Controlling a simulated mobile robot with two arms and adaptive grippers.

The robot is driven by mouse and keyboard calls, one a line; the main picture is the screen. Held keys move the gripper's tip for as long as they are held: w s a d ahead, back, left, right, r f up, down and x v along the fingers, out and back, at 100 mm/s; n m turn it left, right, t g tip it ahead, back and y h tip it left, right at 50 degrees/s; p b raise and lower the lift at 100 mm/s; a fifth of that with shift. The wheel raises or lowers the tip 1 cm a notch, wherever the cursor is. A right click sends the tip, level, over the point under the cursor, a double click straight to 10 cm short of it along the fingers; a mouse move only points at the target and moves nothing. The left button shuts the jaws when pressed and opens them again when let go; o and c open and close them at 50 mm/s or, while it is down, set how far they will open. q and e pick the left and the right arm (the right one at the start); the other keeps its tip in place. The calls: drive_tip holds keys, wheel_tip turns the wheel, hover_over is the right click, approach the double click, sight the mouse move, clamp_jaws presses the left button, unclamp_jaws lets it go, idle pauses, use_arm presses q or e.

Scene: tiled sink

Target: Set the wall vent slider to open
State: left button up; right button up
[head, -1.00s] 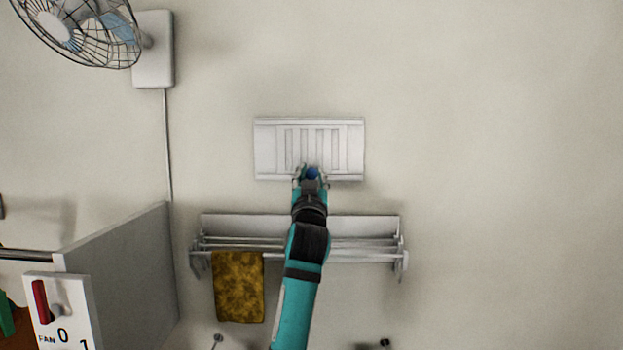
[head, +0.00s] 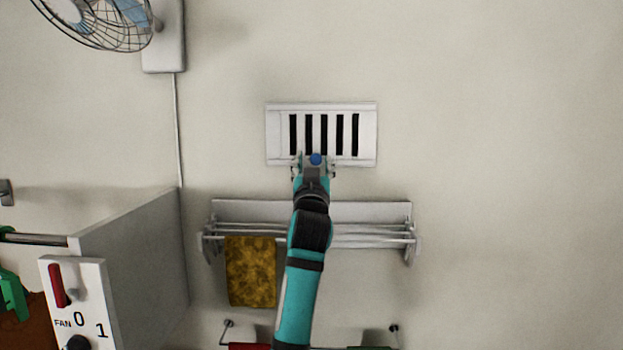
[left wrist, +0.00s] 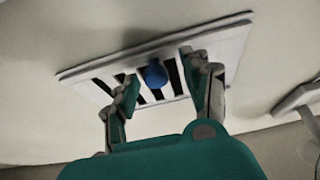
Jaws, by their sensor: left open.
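The white wall vent (head: 371,135) is on the wall in the upper middle of the head view, with several dark slots showing between its white bars. It also shows in the left wrist view (left wrist: 232,48). A blue knob (head: 315,159) sits at the vent's lower middle; it shows in the left wrist view too (left wrist: 156,74). My left gripper (head: 314,168) is open at the vent's lower edge, its fingers on either side of the knob and apart from it in the left wrist view (left wrist: 165,88). My right gripper is not in view.
A white wall rack (head: 385,212) with a yellow-brown cloth (head: 250,272) hangs below the vent, behind my left arm. A caged fan (head: 95,20) is at the upper left. A fan switch panel (head: 88,285) and grey partition (head: 140,265) stand at lower left. The right wall is clear.

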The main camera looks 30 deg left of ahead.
use_arm(q)
drive_tip(key=v, duration=1.1)
drive_tip(key=shift+s+a, duration=0.15)
drive_tip(key=shift+a, duration=0.05)
drive_tip(key=shift+f, duration=0.15)
